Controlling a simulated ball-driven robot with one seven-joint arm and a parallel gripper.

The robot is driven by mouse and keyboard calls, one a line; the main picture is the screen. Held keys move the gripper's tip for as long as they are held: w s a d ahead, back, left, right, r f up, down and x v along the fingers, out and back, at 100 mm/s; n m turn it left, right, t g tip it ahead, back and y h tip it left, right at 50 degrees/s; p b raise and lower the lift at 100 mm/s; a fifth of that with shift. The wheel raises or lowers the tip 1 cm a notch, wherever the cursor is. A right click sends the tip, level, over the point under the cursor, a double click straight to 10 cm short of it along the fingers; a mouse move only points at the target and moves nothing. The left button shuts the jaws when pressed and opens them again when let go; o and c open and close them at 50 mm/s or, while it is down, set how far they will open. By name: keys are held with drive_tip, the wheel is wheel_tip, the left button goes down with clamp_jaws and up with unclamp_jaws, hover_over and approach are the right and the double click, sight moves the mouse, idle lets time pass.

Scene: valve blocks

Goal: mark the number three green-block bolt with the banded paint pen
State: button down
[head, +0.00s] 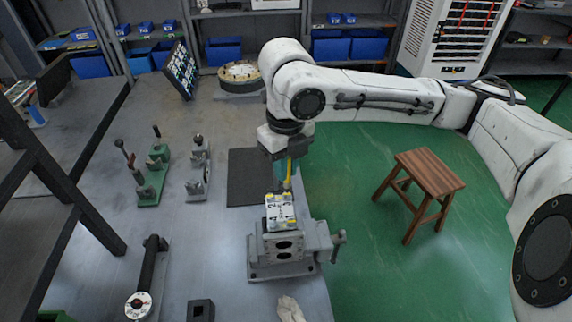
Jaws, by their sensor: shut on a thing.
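My gripper (287,162) is shut on a slim yellow pen (287,175), which points down. The pen's lower end is at or just above the far edge of a pale valve block (280,212). I cannot tell whether it touches. The block has yellow marks on top and sits on a grey vise (284,258). Bolt numbers and any band on the pen are too small to read. A teal-green shape shows behind the pen, mostly hidden by the pen and gripper.
A dark mat (244,178) lies left of the gripper. Fixtures with levers, one green (153,188) and one grey (197,178), stand further left. A pale glove (290,308) and a dark square holder (200,310) are in front. A wooden stool (428,177) stands on the green floor.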

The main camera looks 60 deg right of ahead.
drive_tip(key=shift+r+p, duration=2)
drive_tip(key=shift+r, duration=0.5)
